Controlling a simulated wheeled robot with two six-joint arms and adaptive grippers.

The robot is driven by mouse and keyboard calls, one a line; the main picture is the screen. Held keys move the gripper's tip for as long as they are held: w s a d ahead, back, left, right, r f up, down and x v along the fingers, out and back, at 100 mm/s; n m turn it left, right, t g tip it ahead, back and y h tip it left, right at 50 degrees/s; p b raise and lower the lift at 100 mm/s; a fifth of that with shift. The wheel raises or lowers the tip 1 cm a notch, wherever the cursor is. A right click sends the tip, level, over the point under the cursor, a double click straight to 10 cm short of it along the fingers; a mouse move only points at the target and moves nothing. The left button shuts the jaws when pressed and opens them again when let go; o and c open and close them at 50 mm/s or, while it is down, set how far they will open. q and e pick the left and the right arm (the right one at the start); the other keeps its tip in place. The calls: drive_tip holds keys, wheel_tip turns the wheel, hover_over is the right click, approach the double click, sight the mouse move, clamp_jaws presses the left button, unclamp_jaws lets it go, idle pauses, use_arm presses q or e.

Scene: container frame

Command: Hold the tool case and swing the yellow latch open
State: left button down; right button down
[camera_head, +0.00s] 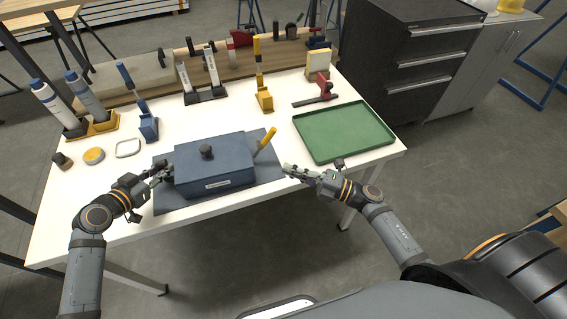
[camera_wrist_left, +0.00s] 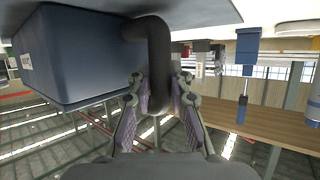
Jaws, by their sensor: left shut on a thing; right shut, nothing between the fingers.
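The blue tool case (camera_head: 213,168) stands on a dark grey mat (camera_head: 180,203) near the table's front edge, its lid down and a black knob on top. The case also shows in the left wrist view (camera_wrist_left: 75,55), which looks upside down. The yellow latch (camera_head: 267,139) sticks up at the case's right end, tilted up to the right. My left gripper (camera_head: 163,177) is shut on the dark curved side handle (camera_wrist_left: 157,60) at the case's left end. My right gripper (camera_head: 291,170) is shut and empty, right of the case and a little below and right of the latch, apart from it.
A green tray (camera_head: 345,131) lies to the right. Behind the case stand a blue clamp (camera_head: 148,125), a yellow clamp (camera_head: 264,99) and a red clamp (camera_head: 318,90). Bottles (camera_head: 55,105) and a yellow tape roll (camera_head: 94,156) are at the left.

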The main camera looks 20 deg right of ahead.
idle(0.3)
use_arm(q)
drive_tip(key=c, duration=1.2)
unclamp_jaws()
drive_tip(key=shift+o, duration=0.2)
drive_tip(key=v, duration=0.6)
drive_tip(key=shift+s+a, duration=0.2)
drive_tip(key=shift+a, duration=0.05)
drive_tip(key=shift+s+a+r, duration=0.15)
drive_tip(key=shift+s+r, duration=0.1)
drive_tip(key=shift+s, duration=0.1)
use_arm(e)
drive_tip(key=shift+s, duration=0.1)
